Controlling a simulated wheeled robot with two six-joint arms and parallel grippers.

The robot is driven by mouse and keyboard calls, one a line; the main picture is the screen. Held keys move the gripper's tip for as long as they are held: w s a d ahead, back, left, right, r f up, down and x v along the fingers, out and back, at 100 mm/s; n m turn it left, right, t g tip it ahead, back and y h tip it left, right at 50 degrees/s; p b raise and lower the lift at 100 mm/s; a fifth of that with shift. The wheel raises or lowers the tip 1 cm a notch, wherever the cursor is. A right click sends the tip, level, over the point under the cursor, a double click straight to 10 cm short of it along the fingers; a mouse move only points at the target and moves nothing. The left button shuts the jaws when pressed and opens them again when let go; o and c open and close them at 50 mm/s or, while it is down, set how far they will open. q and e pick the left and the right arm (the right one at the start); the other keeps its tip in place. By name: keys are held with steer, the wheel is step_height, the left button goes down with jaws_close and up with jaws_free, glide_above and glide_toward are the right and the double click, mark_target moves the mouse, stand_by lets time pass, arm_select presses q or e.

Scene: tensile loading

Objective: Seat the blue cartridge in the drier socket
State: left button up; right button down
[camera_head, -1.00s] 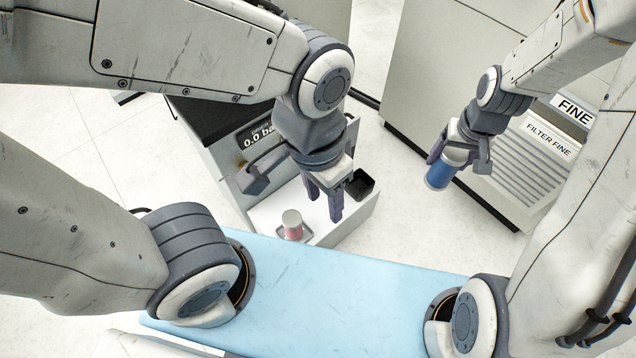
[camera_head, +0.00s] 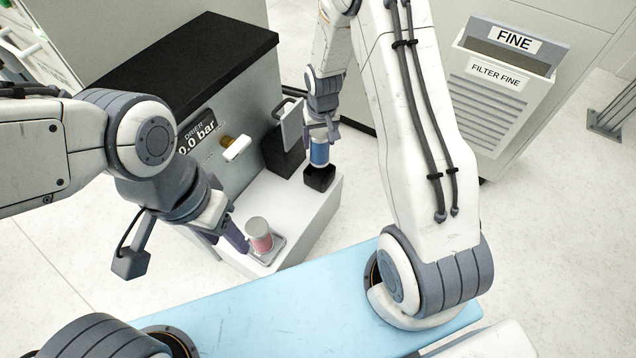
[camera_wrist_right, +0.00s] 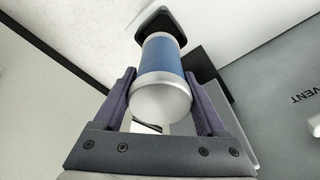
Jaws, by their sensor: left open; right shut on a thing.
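The blue cartridge (camera_head: 319,153), with silver ends, is upright in my right gripper (camera_head: 321,132). It stands directly over a small black square socket (camera_head: 319,179) at the right end of the drier's white ledge. In the right wrist view, the cartridge (camera_wrist_right: 163,55) lies between the fingers of the right gripper (camera_wrist_right: 162,100), its far end over the black socket (camera_wrist_right: 157,20). I cannot tell how deep the cartridge sits, or whether it is in the socket. My left gripper (camera_head: 225,235) is open, beside a pink cartridge with a grey top (camera_head: 260,235).
The pink cartridge stands on a small plate (camera_head: 277,250) on the white ledge (camera_head: 290,205). The drier (camera_head: 205,110) shows 0.0 bar and has a yellow-and-white handle (camera_head: 236,147). A FILTER FINE bin (camera_head: 500,90) stands at the right. A blue surface (camera_head: 280,310) lies in front.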

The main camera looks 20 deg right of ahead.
mark_target(319, 163)
step_height(319, 163, down, 10)
steer(key=b, duration=0.4)
steer(key=shift+b, duration=0.4)
steer(key=shift+f, duration=0.1)
jaws_free()
